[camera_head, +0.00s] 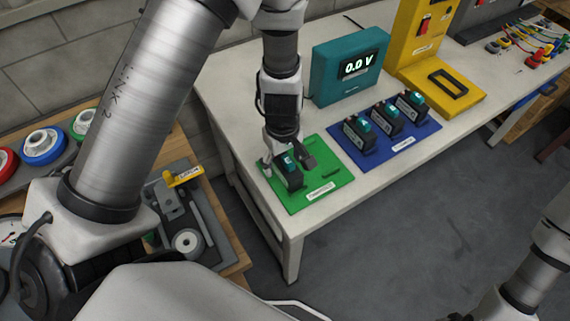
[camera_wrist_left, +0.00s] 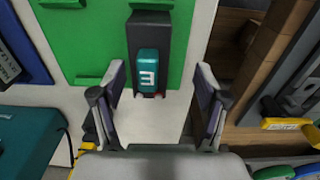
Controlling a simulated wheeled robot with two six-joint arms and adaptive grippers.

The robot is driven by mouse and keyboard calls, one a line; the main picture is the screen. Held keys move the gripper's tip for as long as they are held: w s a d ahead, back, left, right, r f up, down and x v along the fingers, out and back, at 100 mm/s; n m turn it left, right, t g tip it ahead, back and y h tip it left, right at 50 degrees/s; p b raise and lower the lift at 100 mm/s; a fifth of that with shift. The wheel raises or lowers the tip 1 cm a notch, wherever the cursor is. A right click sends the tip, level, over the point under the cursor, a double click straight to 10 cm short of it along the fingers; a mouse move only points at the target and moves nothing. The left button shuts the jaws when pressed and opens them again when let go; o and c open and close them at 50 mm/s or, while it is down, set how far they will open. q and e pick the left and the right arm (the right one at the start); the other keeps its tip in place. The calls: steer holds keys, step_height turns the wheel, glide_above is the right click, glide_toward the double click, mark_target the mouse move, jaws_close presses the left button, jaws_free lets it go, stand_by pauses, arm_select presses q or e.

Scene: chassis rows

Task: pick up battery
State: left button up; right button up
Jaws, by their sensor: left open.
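A dark battery (camera_head: 294,180) with a teal top marked 3 sits on the green mat (camera_head: 325,177) at the near left of the white table. It also shows in the left wrist view (camera_wrist_left: 148,62), upper middle, its near end reaching toward the gap between my fingers. My left gripper (camera_head: 288,163) is open over the battery, one finger on each side in the head view. In the wrist view (camera_wrist_left: 161,82) the battery lies nearer the left finger, and I see no contact. My right gripper is not in view.
Several batteries (camera_head: 386,121) stand on the blue mat (camera_head: 415,136). Behind are a teal meter (camera_head: 346,80) reading 0.0 V and a yellow stand (camera_head: 424,62). Left of the table, a wooden bench (camera_head: 225,235) holds grey parts and coloured spools (camera_head: 42,146).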

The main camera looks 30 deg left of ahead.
mark_target(286, 168)
arm_select(q)
steer(key=f, duration=0.1)
steer(key=w+f, duration=0.1)
steer(key=f, duration=0.1)
steer(key=f+b, duration=0.1)
steer(key=f, duration=0.1)
steer(key=shift+w+d, duration=0.1)
steer(key=shift+w, duration=0.2)
steer(key=shift+s+r, duration=0.2)
steer(key=shift+s, duration=0.05)
steer(key=shift+c, duration=1.3)
jaws_close()
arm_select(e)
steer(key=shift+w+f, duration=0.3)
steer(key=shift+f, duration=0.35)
arm_select(q)
steer(key=shift+r, duration=0.1)
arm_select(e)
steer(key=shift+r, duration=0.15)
